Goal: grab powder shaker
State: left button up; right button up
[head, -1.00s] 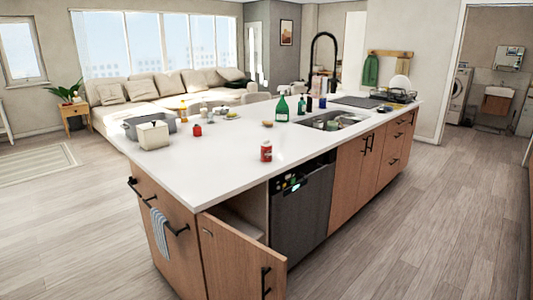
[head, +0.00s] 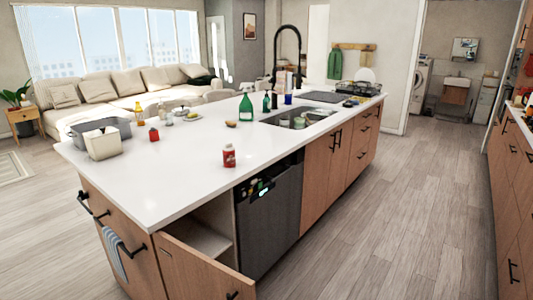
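A small red container with a white lid, which looks like the powder shaker (head: 229,156), stands upright on the white island countertop (head: 180,185). It is near the counter's front edge, above the dark dishwasher. Its label is too small to read. Nothing touches it. Neither of my grippers shows in the head view.
A cabinet door (head: 200,268) hangs open at the island's near corner. The sink (head: 298,116) is right. Floor (head: 375,220) right of the island is clear.

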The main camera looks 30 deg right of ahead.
aim_at(229, 158)
jog(key=i+l+z, duration=0.15)
jog(key=z, duration=0.3)
jog(key=i+l+z, duration=0.15)
jog(key=z, duration=0.3)
jog(key=i+z, duration=0.2)
jog(key=z, duration=0.25)
jog(key=i+l+z, duration=0.25)
jog(key=i, duration=0.3)
jog(key=i+l+z, duration=0.1)
jog(key=i+z, duration=0.2)
jog(key=i, duration=0.2)
jog(key=i+u, duration=0.2)
jog(key=u, duration=0.25)
jog(key=i+l+u, duration=0.1)
jog(key=u, duration=0.35)
jog(key=i+l+u, duration=0.2)
jog(key=u, duration=0.25)
jog(key=i+l+u, duration=0.1)
jog(key=u, duration=0.35)
jog(key=i+l+u, duration=0.1)
jog(key=u, duration=0.35)
jog(key=i+l+u, duration=0.1)
jog(key=u, duration=0.4)
jog(key=l, duration=0.1)
